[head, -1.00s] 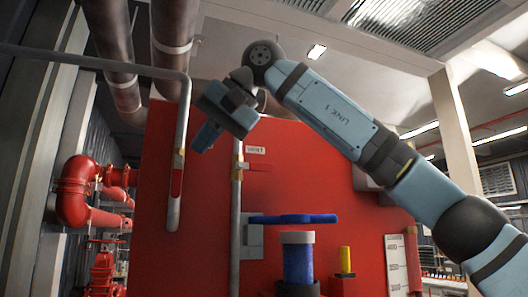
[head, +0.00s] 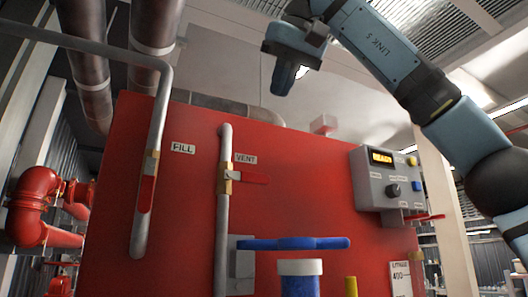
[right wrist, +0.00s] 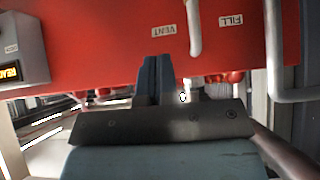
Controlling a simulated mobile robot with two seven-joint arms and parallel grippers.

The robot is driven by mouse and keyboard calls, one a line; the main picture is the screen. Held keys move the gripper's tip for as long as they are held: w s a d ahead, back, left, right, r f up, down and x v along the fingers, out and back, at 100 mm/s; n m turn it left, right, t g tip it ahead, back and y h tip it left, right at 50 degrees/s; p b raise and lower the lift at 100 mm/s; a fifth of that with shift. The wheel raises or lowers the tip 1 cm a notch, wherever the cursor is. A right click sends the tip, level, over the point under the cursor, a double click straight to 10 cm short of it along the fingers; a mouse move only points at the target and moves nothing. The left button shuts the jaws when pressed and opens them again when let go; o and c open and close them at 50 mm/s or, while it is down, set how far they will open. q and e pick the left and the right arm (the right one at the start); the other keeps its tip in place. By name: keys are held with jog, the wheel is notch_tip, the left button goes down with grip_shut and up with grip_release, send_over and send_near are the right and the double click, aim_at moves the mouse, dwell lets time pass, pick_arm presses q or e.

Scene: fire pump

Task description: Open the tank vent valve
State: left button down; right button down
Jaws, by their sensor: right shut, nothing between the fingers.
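The vent valve has a red lever (head: 250,178) on a grey vertical pipe (head: 222,230), under a white VENT label (head: 245,158). The lever lies sideways, pointing right across the pipe. My right gripper (head: 283,84) is shut and empty, pointing down, above and to the right of the lever in the head view and apart from it. In the right wrist view its fingers (right wrist: 155,76) are together, with the upside-down VENT label (right wrist: 164,30) and pipe (right wrist: 194,28) beyond them. The lever is not clear there. My left gripper is not in view.
Left of the vent pipe is the FILL pipe (head: 160,105) with its red lever (head: 146,193) hanging down along it. A blue handle (head: 292,244) above a blue post stands in front below. A grey control box (head: 386,178) is at right on the red tank (head: 300,190).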

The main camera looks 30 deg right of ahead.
send_over(248, 177)
jog(key=s+d, duration=0.1)
jog(key=d, duration=0.1)
notch_tip(248, 177, down, 7)
pick_arm(q)
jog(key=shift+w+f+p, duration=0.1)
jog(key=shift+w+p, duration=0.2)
jog(key=shift+p, duration=0.05)
pick_arm(e)
notch_tip(248, 177, down, 4)
jog(key=shift+s+f, duration=0.1)
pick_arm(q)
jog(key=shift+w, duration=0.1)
